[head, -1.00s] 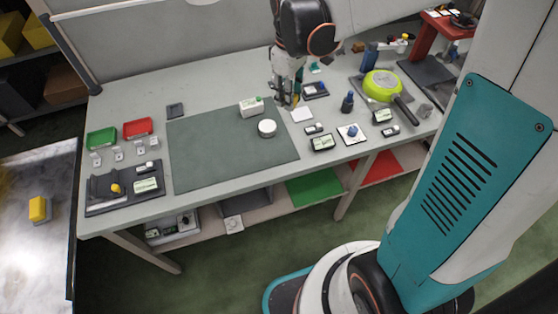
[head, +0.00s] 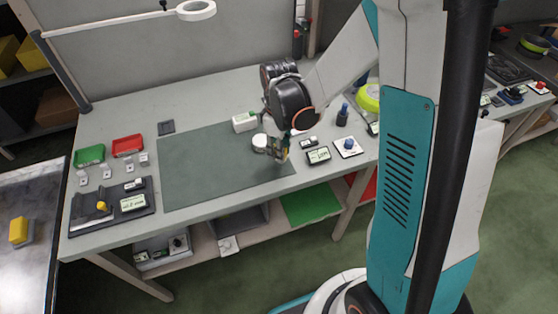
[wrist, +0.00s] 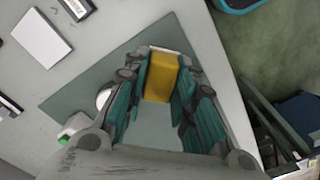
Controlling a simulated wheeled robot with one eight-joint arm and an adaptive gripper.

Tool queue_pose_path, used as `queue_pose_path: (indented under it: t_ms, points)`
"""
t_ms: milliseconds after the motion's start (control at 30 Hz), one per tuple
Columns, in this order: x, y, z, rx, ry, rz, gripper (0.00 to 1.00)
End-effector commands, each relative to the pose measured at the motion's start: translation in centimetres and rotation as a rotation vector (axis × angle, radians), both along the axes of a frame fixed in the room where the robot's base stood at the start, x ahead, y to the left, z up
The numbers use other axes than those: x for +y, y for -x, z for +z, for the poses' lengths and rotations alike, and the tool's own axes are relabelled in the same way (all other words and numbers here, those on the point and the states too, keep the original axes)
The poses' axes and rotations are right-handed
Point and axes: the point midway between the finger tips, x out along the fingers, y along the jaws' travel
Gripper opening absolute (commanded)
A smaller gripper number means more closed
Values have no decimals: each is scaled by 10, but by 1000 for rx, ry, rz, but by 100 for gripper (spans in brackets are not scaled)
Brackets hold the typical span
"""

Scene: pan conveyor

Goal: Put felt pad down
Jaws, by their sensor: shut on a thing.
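My gripper (head: 281,150) is over the right part of the dark green mat (head: 200,182) on the workbench. In the wrist view my gripper (wrist: 162,76) has its teal fingers closed on both sides of a yellow block with a pale far edge, which I take as the felt pad (wrist: 160,80). The mat (wrist: 200,52) lies beneath it. In the head view the held pad is mostly hidden by the fingers. I cannot tell whether it touches the mat.
A white round tub (head: 260,142) stands just left of my gripper, with a white bottle (head: 244,121) behind it. A labelled display (head: 318,156) and a white plate with a blue knob (head: 347,147) lie to the right. The mat's left and middle are clear.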

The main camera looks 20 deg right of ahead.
Motion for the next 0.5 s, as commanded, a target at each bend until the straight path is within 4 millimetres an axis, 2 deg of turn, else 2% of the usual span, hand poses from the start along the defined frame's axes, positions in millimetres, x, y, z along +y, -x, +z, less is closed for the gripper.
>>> queue_pose_path:
  t_ms: [133,333,500]
  points:
    - [0,0,-12,0,0,0,6]
    - [0,0,-41,0,0,0,6]
    - [0,0,-43,0,0,0,6]
